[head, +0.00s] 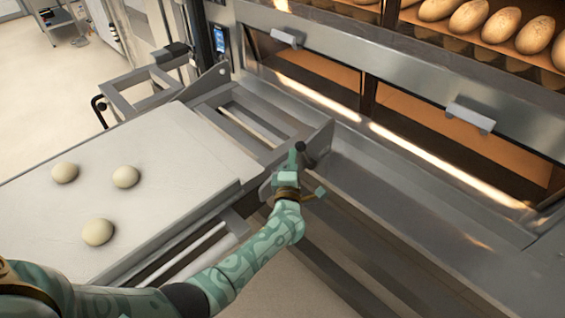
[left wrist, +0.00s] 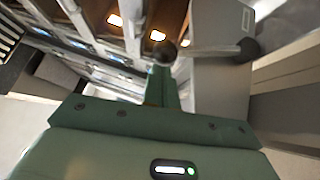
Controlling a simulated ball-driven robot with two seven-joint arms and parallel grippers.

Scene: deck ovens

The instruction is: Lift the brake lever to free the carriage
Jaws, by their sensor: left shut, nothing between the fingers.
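The brake lever shows in the left wrist view as a metal bar (left wrist: 208,51) with a dark round knob at each end, beside a grey plate. In the head view a dark knob (head: 308,160) shows at the end plate of the carriage frame (head: 270,152). My left gripper (head: 297,150) is shut and empty, with its fingertips right by this knob. In the left wrist view the green fingers (left wrist: 164,88) reach up to the near knob; I cannot tell whether they touch it. My right gripper is out of view.
A pale loading board (head: 150,190) with several dough balls, three in sight, lies on the left. Deck ovens (head: 370,75) with loaves stand behind and right. A metal ledge (head: 400,180) runs along the oven front. A black hooked handle (head: 98,108) is at far left.

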